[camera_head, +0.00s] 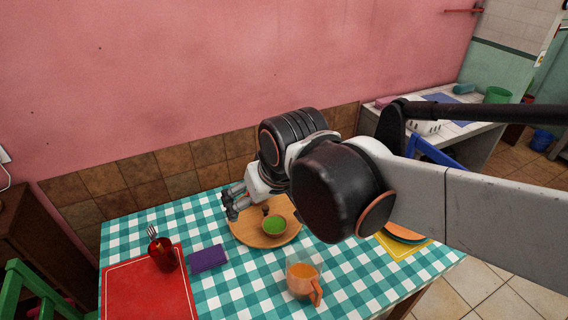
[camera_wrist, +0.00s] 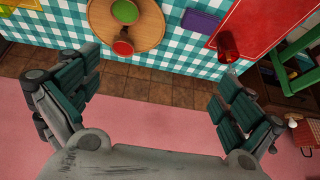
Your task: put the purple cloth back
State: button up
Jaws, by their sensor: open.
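The purple cloth (camera_head: 208,258) is a small folded rectangle lying flat on the checkered tablecloth, between the red board and the round wooden board. It also shows at the top of the wrist view (camera_wrist: 201,20). My gripper (camera_head: 231,202) is above the wall side of the table, near the round board's left edge, apart from the cloth. In the wrist view its two fingers (camera_wrist: 157,80) are spread wide with nothing between them.
The round wooden board (camera_head: 291,234) carries a green-filled bowl (camera_head: 274,225). A red board (camera_head: 148,298) has a red cup with a fork (camera_head: 163,256) at its corner. An orange mug (camera_head: 303,277) stands at the front. A yellow cloth (camera_head: 414,250) with plates lies right.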

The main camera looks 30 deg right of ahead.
jog(key=shift+t, duration=0.8)
jog(key=s, duration=0.1)
jog(key=s+d, duration=0.1)
jog(key=s, duration=0.1)
jog(key=s+d, duration=0.1)
jog(key=s, duration=0.1)
jog(key=shift+d+r, duration=0.25)
